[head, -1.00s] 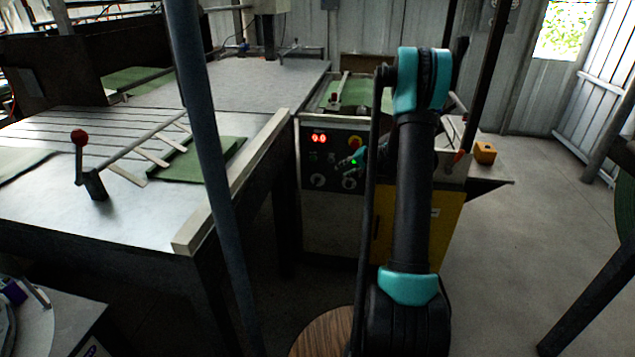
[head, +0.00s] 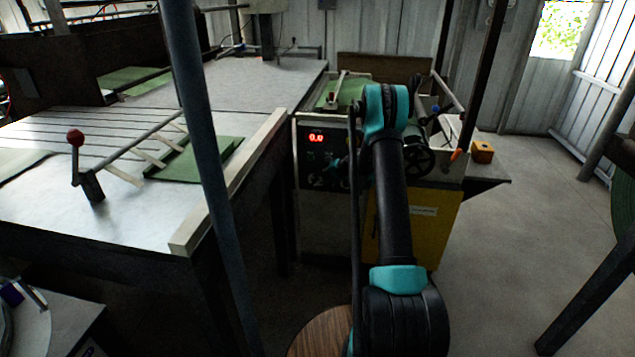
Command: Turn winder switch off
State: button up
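The winder's dark control panel (head: 312,165) is on the front of the machine in the middle of the head view. Its red display (head: 316,138) is lit and seems to read 0.0. Dials low on the panel are dim. My arm stands in front of the panel's right part and hides it. My gripper (head: 341,166) is a small dark shape at the panel, mostly behind my arm. Its fingers cannot be made out, nor whether it touches the switch. I cannot tell the switch's position. No green light shows on the panel.
A metal table (head: 130,220) with green sheets (head: 190,158) and a red-knobbed lever (head: 75,138) stands at left. A blue-grey post (head: 205,150) rises in front of it. A yellow cabinet side (head: 425,225) is right of my arm.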

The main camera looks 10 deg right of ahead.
aim_at(315, 181)
jog(key=shift+x, duration=1.45)
grip_shut()
jog(key=h, duration=0.2)
jog(key=g+h, duration=0.1)
jog(key=shift+w+a+r+n, duration=0.1)
jog(key=shift+a+r+n, duration=0.15)
jog(key=shift+a+n, duration=0.15)
jog(key=g+h, duration=0.1)
jog(key=h, duration=0.1)
jog(key=n+h, duration=0.1)
jog(key=h, duration=0.1)
jog(key=shift+w+a+g+h, duration=0.15)
jog(key=shift+a+g+h, duration=0.05)
jog(key=shift+g+h, duration=0.2)
